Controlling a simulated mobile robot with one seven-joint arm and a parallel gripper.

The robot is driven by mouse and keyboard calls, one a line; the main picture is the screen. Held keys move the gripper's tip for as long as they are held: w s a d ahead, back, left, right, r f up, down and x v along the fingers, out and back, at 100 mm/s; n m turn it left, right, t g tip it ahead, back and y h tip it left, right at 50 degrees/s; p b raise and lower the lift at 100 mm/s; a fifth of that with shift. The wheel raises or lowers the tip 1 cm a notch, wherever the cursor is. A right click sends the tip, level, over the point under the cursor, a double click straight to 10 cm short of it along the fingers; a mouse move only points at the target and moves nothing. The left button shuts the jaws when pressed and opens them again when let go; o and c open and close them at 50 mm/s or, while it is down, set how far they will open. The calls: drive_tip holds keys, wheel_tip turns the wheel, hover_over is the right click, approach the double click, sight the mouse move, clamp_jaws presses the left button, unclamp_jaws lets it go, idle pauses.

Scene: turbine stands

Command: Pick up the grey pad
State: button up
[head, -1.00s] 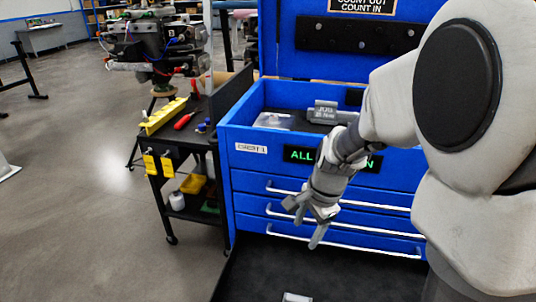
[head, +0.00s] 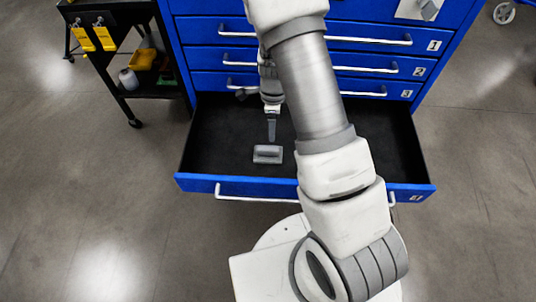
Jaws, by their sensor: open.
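The grey pad (head: 267,154) is a small light-grey block with a darker raised strip across its top. It lies flat on the dark floor of the open bottom drawer (head: 228,185), left of the drawer's middle. My gripper (head: 270,124) is open and points down over the drawer, just behind the pad in the picture. It appears apart from the pad and holds nothing. One finger shows clearly; the other is hard to make out, and my arm hides part of the gripper.
Closed blue drawers (head: 220,55) with silver handles rise behind the open one. A black cart (head: 145,40) with yellow tags stands to the left. My arm covers the drawer's right-middle part. The floor on both sides is clear.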

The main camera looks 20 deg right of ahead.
sight(268, 147)
wheel_tip(268, 147, down, 7)
drive_tip(key=shift+b, duration=1.1)
drive_tip(key=shift+a+f+b, duration=0.2)
drive_tip(key=shift+f+b, duration=0.25)
drive_tip(key=shift+f, duration=0.45)
drive_tip(key=shift+a+f+b, duration=0.25)
drive_tip(key=shift+f+b, duration=0.15)
drive_tip(key=shift+f, duration=0.45)
drive_tip(key=shift+a+f+b, duration=0.2)
drive_tip(key=shift+f+b, duration=0.25)
drive_tip(key=shift+f, duration=0.45)
clamp_jaws()
